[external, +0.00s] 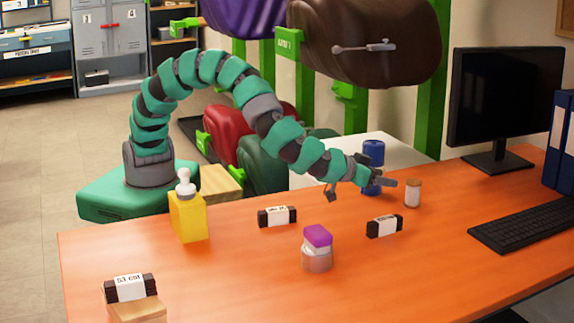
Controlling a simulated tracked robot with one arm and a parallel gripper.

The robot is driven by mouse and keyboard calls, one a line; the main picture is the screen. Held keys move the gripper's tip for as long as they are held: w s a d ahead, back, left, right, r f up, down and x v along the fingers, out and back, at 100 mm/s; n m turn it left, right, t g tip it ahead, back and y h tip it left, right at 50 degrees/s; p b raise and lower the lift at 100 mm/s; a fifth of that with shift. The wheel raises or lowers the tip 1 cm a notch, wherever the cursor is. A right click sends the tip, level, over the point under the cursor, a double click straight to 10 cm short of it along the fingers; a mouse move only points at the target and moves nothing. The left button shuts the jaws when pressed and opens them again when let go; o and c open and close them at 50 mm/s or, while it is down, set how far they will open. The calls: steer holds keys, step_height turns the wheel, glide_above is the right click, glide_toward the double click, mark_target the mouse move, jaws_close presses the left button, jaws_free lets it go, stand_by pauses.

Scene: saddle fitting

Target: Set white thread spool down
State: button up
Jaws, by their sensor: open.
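A small upright cylinder with a tan top and pale whitish sides, which looks like the white thread spool (412,193), stands on the orange table (230,285) near its back edge. My gripper (362,190) is open at the end of the green arm, left of the spool. One finger points right towards the spool, with a small gap visible between them. The other finger hangs down on the left. I see nothing held between the fingers. A blue container (373,151) shows behind my gripper, its lower part partly hidden.
Dark labelled blocks (277,216) and (384,226) lie on the table, around a purple-lidded jar (317,252). A yellow pump bottle (188,215) stands left. A monitor (505,100) and keyboard (525,221) are right. Table space in front of the spool is clear.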

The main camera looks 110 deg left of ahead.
steer(key=w+d+r+t+h, duration=0.2)
steer(key=r+t, duration=0.1)
steer(key=r, duration=0.7)
steer(key=w+d+r+t+h, duration=0.1)
steer(key=w+r+t+h, duration=0.15)
steer(key=r, duration=0.75)
steer(key=s+d+r+m+t+h, duration=0.1)
steer(key=s+r+m+h, duration=0.1)
steer(key=r, duration=0.6)
steer(key=s+d+r+m+t+h, duration=0.2)
steer(key=r+h, duration=0.1)
steer(key=r, duration=0.5)
steer(key=s+r+m+h, duration=0.4)
steer(key=s+r, duration=0.8)
steer(key=r, duration=0.1)
steer(key=s+a+r+g+y, duration=0.1)
steer(key=s+a+y, duration=0.1)
steer(key=s, duration=0.6)
steer(key=s+a+r+g+y, duration=0.1)
steer(key=s+a, duration=0.3)
steer(key=s, duration=0.4)
steer(key=shift+s+a+m+g+y, duration=0.2)
steer(key=shift+a+m+g+y, duration=0.25)
steer(key=shift+g, duration=0.1)
